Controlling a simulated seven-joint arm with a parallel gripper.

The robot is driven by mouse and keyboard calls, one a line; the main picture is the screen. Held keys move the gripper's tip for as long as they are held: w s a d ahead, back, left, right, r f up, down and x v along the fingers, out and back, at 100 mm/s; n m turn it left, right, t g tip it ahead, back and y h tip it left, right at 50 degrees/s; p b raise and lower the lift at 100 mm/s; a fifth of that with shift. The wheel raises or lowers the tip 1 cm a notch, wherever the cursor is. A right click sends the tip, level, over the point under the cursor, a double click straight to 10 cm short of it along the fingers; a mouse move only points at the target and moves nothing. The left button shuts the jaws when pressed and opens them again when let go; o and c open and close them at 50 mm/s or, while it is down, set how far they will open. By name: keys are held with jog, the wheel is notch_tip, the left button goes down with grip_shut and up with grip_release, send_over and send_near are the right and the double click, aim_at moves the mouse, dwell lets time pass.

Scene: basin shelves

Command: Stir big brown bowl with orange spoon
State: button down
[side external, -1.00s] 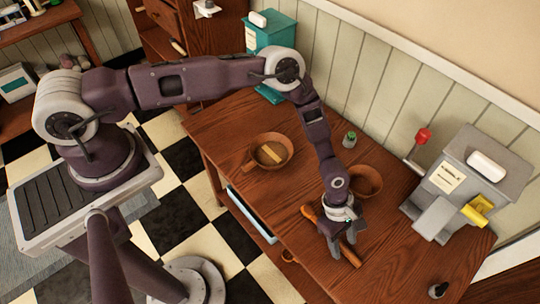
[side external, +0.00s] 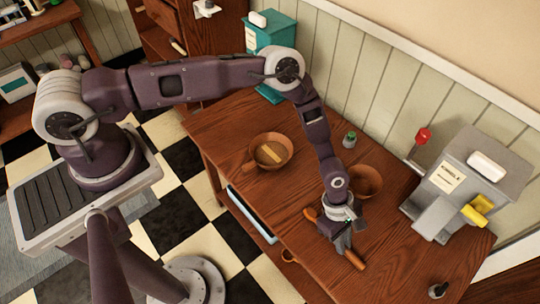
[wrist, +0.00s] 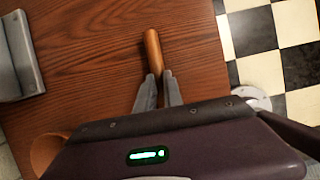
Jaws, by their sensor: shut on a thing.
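The orange spoon lies along the table under my gripper. Its orange end (side external: 310,214) shows on one side and its brown handle (side external: 354,259) on the other; the handle also shows in the wrist view (wrist: 153,50). My gripper (side external: 342,245) points down, its two fingers (wrist: 158,90) shut on the handle. The spoon's middle is hidden by the gripper. A bigger brown bowl (side external: 288,147) with a side handle stands to the left, a yellowish block (side external: 270,153) inside. A smaller brown bowl (side external: 378,188) stands just behind my gripper; its rim shows in the wrist view (wrist: 43,152).
A grey dispenser (side external: 480,165) with a yellow part stands at the right by the wall. A small green-topped jar (side external: 349,140) is between the bowls at the back. A dark small item (side external: 438,290) is near the front right. The table's front edge is close.

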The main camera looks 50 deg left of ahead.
dwell(0.4)
jog(key=shift+r, duration=3.1)
notch_tip(320, 180, up, 20)
jog(key=h, duration=0.2)
jog(key=w+a+f+m+g+h, duration=0.1)
jog(key=a+f+m+h, duration=0.1)
jog(key=a, duration=0.6)
jog(key=w+a+f+m+g+h, duration=0.1)
jog(key=a+f+m+h, duration=0.1)
jog(key=a, duration=0.6)
jog(key=s+a+r+g+h, duration=0.1)
jog(key=a+r+g+h, duration=0.2)
jog(key=a, duration=1.1)
jog(key=f, duration=0.2)
jog(key=f+m, duration=0.1)
jog(key=shift+d+f+t+h, duration=0.3)
jog(key=shift+f+t, duration=0.05)
jog(key=shift+t, duration=0.05)
jog(key=shift+d, duration=0.1)
